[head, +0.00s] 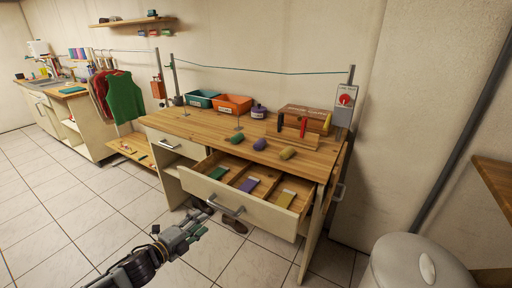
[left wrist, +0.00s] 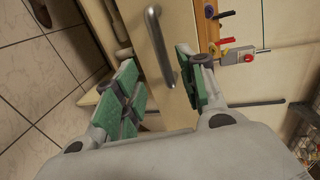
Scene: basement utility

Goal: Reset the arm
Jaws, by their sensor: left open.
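My left gripper (head: 196,228) is open, just below and left of the handle of the pulled-out drawer (head: 262,212) in the head view. The left wrist view shows its two green-padded fingers (left wrist: 160,90) spread apart, with the grey drawer handle (left wrist: 161,45) appearing between them. No object is gripped; whether the fingers touch the handle cannot be told. The drawer stands open, with green, purple and yellow items in separate compartments. My right gripper does not show.
The wooden workbench (head: 195,122) holds teal and orange bins (head: 232,103), several small rolls, and a wooden rack (head: 305,120). A grey bin (head: 415,262) stands at lower right. Shoes lie under the drawer. The tiled floor at left (head: 70,220) is clear.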

